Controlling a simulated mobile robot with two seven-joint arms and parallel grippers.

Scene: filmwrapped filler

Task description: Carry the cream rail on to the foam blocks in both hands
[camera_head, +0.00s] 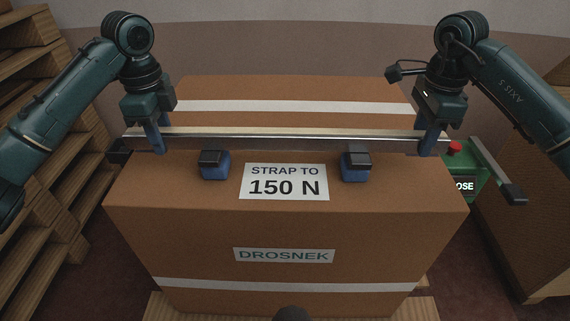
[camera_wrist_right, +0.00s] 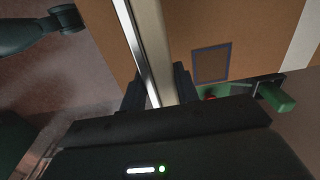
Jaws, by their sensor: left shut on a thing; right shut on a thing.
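The cream rail (camera_head: 290,139) spans the large brown box from side to side in the head view, roughly level, with a pale top and metallic front face. My left gripper (camera_head: 156,141) is shut on it near its left end. My right gripper (camera_head: 430,142) is shut on it near its right end; the right wrist view shows the rail (camera_wrist_right: 151,40) between the fingers (camera_wrist_right: 159,92). Two blue foam blocks with dark tops, left (camera_head: 215,171) and right (camera_head: 356,173), sit on the box in front of the rail's line. The rail's height above the box is unclear.
The brown box (camera_head: 200,235) carries a white "STRAP TO 150 N" label (camera_head: 284,182) between the blocks. A green device with a red button (camera_head: 454,148) and dark arm stands at its right. Wooden racks (camera_head: 35,150) are at left, a brown carton (camera_head: 530,190) at right.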

